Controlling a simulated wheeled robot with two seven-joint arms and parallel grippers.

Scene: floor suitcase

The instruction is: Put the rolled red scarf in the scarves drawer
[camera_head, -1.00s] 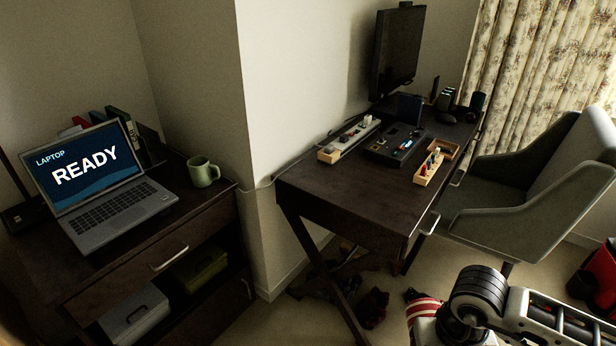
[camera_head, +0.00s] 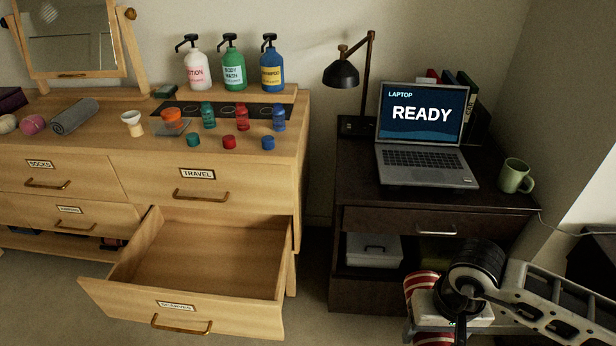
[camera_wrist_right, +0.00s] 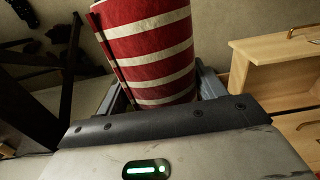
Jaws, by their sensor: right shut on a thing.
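The rolled red scarf (camera_head: 418,284) has white stripes and shows at the lower right of the head view, partly covered by my right gripper (camera_head: 428,312). In the right wrist view the scarf (camera_wrist_right: 150,50) stands between the fingers, which are shut on it. The open, empty drawer (camera_head: 205,255) at the lower middle of the head view has a label too blurred to read surely; it looks like the scarves drawer. The scarf is to the right of this drawer, apart from it. My left gripper is not in view.
The dresser top (camera_head: 75,145) holds bottles, caps and a rolled grey cloth (camera_head: 75,116). A dark desk (camera_head: 350,215) with a laptop (camera_head: 425,140) and green mug (camera_head: 514,176) stands at the right. A strip of floor (camera_head: 314,270) is clear between dresser and desk.

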